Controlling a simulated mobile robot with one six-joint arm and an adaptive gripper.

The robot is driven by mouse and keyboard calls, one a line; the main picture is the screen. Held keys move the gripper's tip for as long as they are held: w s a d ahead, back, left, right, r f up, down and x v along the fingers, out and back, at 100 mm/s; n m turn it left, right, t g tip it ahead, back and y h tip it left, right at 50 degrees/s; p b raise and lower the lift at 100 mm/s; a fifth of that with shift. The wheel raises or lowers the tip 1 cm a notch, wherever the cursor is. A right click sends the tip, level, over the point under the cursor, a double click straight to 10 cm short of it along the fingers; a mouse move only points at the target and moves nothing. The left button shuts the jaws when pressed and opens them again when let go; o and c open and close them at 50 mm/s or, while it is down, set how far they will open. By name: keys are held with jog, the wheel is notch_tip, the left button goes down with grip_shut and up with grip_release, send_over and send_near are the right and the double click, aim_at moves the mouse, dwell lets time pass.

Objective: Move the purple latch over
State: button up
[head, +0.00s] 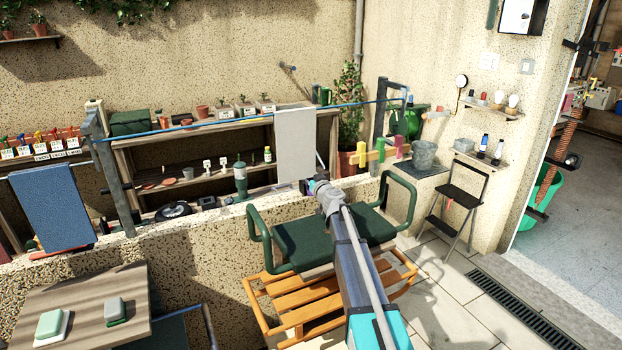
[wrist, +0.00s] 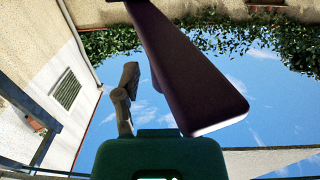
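A dark purple bar (wrist: 190,75), which I take to be the purple latch, runs slantwise across the upper middle of the wrist view, very close to the camera. A small purple patch (head: 311,184) shows at the tip of my arm in the head view, too small to make out well. My gripper (head: 320,186) is beside it, above the low speckled wall. In the wrist view one grey finger stands left of the bar with sky between them, apart from it. The other finger is hidden behind the bar. The gripper looks open.
A grey cloth (head: 295,145) hangs on a blue line just behind my gripper. A green-cushioned seat (head: 305,243) and a slatted orange wooden piece (head: 300,303) lie below my arm. A potting shelf (head: 220,127) stands behind the wall.

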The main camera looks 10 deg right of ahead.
jog(key=shift+s, duration=0.15)
jog(key=s+d, duration=0.2)
jog(key=s, duration=0.9)
jog(key=shift+s+d, duration=0.2)
jog(key=shift+s, duration=0.1)
jog(key=shift+d, duration=0.1)
jog(key=c, duration=0.6)
jog(key=shift+d+m, duration=0.1)
jog(key=shift+m, duration=0.2)
jog(key=shift+c, duration=0.8)
jog(key=shift+d+m, duration=0.15)
jog(key=shift+m, duration=0.15)
grip_shut()
jog(key=s+d+m+g+y, duration=0.1)
jog(key=d+m+y, duration=0.3)
jog(key=m, duration=1)
jog(key=d, duration=0.3)
